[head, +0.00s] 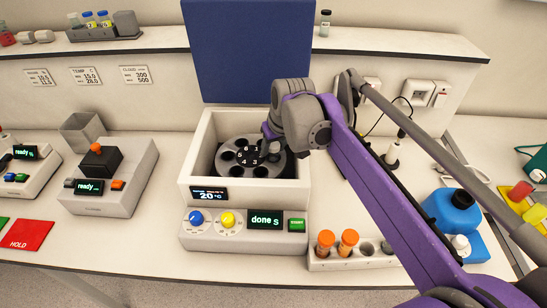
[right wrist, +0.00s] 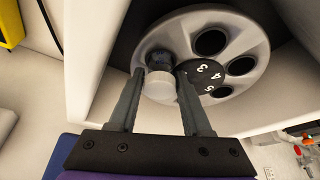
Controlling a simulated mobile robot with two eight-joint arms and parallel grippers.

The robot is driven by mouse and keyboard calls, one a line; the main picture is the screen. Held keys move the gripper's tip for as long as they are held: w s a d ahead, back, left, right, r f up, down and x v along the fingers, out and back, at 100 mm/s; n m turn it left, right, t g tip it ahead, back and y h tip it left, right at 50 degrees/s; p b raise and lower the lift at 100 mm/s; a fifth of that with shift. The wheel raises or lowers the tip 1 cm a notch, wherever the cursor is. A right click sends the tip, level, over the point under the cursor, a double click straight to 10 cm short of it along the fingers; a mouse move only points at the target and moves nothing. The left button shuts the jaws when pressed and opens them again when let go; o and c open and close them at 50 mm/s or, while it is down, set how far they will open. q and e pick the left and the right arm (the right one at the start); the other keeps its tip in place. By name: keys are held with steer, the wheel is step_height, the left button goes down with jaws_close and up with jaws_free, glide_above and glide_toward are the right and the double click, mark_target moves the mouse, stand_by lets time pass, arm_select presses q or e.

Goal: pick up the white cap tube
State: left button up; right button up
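The white cap tube (right wrist: 159,87) sits at the rim of the grey rotor (right wrist: 262,48), and only its pale cap shows clearly. In the head view the rotor (head: 240,172) lies inside the open white centrifuge (head: 196,150), and my gripper covers the cap. My right gripper (right wrist: 160,78) has one finger on each side of the cap, very near it. I cannot tell whether the fingers press on it. In the head view the right gripper (head: 268,142) reaches down to the rotor's right side. My left gripper is not in view.
The blue lid (head: 248,50) stands raised behind the centrifuge. A rack (head: 318,264) with two orange cap tubes (head: 348,242) stands at its front right. A blue bottle (head: 452,212) is further right. An orange-knobbed device (head: 120,192) stands left. The centrifuge walls close in the rotor.

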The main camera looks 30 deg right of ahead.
jaws_close()
steer(key=shift+r, duration=0.1)
step_height(320, 180, up, 18)
steer(key=p, duration=0.2)
stand_by(0.4)
